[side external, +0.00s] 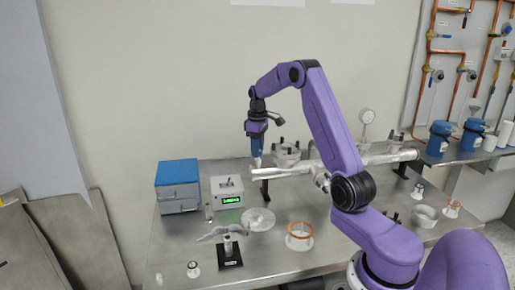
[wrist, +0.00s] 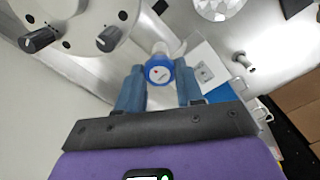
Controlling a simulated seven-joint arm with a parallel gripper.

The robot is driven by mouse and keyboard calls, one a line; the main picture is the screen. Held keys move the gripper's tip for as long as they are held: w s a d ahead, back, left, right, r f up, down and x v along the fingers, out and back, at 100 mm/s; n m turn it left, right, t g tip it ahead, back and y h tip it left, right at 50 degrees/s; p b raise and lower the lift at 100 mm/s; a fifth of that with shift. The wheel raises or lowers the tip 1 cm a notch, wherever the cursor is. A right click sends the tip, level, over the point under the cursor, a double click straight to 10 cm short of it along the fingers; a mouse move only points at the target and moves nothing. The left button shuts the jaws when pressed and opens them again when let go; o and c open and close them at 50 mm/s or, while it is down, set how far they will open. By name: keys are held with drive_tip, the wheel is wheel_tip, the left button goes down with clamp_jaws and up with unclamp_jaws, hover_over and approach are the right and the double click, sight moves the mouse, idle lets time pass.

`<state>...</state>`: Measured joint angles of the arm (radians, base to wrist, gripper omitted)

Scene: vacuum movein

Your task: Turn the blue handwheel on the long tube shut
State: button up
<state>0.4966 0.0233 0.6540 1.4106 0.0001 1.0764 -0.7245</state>
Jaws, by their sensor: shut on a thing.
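In the side view my gripper (side external: 257,161) points down at the left end of the long silvery tube (side external: 294,169), which lies level above the bench on dark supports. The handwheel is too small and covered to make out there. A large pale round body with black knobs (wrist: 75,25) stands close beside the fingers in the wrist view.
A blue-topped box (side external: 178,182) and a white unit with a green display (side external: 227,190) stand left of the tube end. A clear dish (side external: 258,219), an orange-rimmed ring (side external: 300,236) and small parts lie in front.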

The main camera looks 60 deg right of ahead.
drive_tip(key=m, duration=0.4)
drive_tip(key=shift+m, duration=0.4)
drive_tip(key=m, duration=0.4)
drive_tip(key=shift+d, duration=0.1)
drive_tip(key=m, duration=0.5)
drive_tip(key=shift+m, duration=2.1)
drive_tip(key=o, duration=1)
drive_tip(key=shift+o, duration=0.2)
wheel_tip(320, 180, up, 18)
drive_tip(key=shift+f, duration=0.25)
